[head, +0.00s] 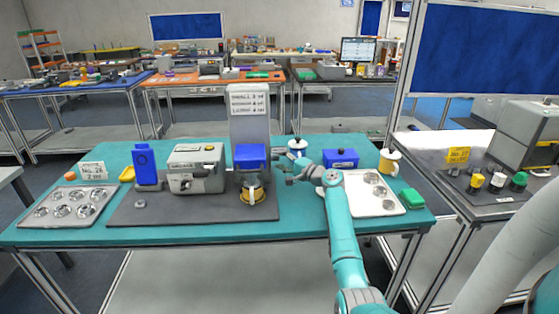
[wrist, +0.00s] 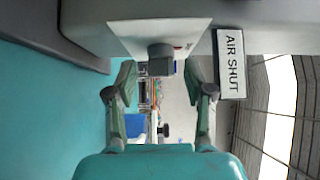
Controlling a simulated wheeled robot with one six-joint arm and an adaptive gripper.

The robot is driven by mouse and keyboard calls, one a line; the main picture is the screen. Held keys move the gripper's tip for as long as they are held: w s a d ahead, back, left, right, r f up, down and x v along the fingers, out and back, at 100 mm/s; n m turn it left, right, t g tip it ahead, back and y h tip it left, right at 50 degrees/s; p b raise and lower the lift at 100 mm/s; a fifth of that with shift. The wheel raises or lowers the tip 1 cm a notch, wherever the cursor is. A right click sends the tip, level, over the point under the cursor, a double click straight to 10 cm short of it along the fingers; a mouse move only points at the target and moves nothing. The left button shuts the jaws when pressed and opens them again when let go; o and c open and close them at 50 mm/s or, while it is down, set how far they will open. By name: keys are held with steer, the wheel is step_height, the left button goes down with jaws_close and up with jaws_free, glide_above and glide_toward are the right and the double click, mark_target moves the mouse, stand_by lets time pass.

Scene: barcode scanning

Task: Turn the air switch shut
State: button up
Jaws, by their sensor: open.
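The air switch shows in the wrist view as a dark grey knob (wrist: 160,58) on a pale plate of a grey housing. A white label reading "AIR SHUT" (wrist: 231,62) is to the right of the knob. My gripper (wrist: 159,82) is open, with one finger on each side of the knob and a visible gap on both sides. In the head view my gripper (head: 286,171) is just right of the blue-topped grey station (head: 250,158). The knob cannot be made out in the head view.
A tall grey panel with a printed sign (head: 248,103) rises behind the station. A grey machine (head: 196,168) and a blue upright device (head: 145,163) stand to its left. A white tray (head: 343,198), a blue box (head: 340,158) and a yellow-and-white cup (head: 389,162) are to the right.

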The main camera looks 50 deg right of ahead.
steer(key=s, duration=0.7)
steer(key=s+a, duration=0.1)
steer(key=s, duration=0.3)
steer(key=shift+f, duration=0.1)
